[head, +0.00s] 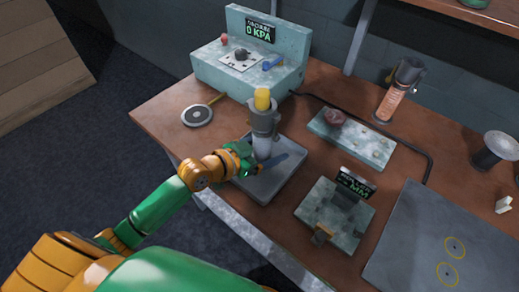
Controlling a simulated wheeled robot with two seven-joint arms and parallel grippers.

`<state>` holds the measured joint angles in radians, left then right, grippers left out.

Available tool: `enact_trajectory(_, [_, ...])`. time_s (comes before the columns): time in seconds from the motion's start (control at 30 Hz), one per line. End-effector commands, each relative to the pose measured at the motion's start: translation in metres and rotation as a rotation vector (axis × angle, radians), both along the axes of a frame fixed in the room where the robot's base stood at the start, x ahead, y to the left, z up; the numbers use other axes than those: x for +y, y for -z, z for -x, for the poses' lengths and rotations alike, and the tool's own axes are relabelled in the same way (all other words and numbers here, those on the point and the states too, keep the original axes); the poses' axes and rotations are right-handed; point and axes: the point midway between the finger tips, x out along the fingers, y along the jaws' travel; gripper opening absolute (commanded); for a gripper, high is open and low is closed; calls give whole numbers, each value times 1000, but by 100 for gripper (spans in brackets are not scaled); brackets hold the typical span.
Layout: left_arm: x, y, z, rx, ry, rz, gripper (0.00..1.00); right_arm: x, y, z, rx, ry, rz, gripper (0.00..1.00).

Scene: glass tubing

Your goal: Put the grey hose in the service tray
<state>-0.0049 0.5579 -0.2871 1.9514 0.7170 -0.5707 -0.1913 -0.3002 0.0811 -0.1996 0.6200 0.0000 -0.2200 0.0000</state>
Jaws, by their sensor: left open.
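The service tray (285,188) is a shallow grey tray on the wooden bench, in the middle of the head view. My left gripper (246,163) is open over the tray's left side. An upright grey cylindrical piece (263,124) with a yellow top and a paler lower end stands at the tray's back, just behind the gripper. I cannot tell whether it is the grey hose. A dark blue bar (276,163) lies across the tray beside the gripper. The gripper partly hides the tray and the bar's near end. My right gripper is not in view.
A pale gauge box (250,55) reading 0 KPA stands behind. A round disc tool (197,115) lies left.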

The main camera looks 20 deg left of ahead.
Motion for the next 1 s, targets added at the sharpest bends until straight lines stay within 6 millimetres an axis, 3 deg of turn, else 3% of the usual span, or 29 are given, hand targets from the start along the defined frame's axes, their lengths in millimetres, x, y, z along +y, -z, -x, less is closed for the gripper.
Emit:
enact_trajectory(0.3, [35, -24, 58, 6, 0, -5, 87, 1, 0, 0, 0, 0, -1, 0])
enact_trajectory(0.5, [50, -38, 83, 5, 0, -3, 87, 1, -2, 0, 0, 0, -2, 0])
enact_trajectory(1.0, [55, -44, 92, 1, 2, -1, 87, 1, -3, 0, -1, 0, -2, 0])
